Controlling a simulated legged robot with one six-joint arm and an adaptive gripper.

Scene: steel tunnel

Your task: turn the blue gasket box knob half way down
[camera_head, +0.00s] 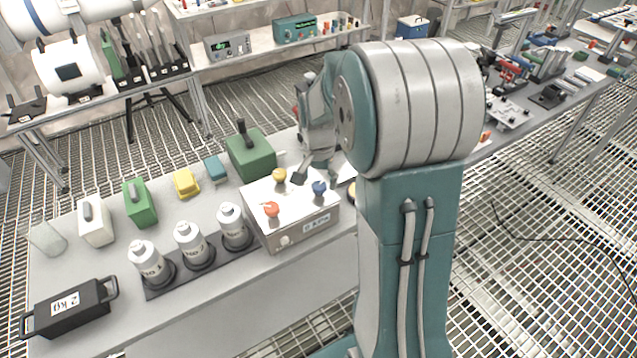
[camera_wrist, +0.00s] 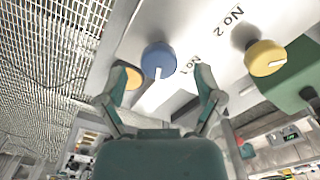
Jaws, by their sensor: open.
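The gasket box (camera_head: 297,226) is a white box on the bench with knobs on top. Its blue knob (camera_head: 319,187) is near the right edge, and in the wrist view the blue knob (camera_wrist: 157,58) shows a white pointer mark on its near side. A yellow knob (camera_head: 279,176) and an orange-red knob (camera_head: 271,210) share the top; the yellow knob (camera_wrist: 265,58) also shows in the wrist view beside "No 2". My gripper (camera_head: 316,178) is just behind the blue knob. In the wrist view my gripper (camera_wrist: 160,88) is open, its fingers apart, with the blue knob ahead between and beyond the tips, seemingly untouched.
A green box with a lever (camera_head: 250,157) stands close behind the gasket box. White bottles (camera_head: 190,245) stand in a row at its left. A black 2 kg weight (camera_head: 68,307) is at the front left. An orange-yellow round thing (camera_wrist: 131,76) shows behind the left finger.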

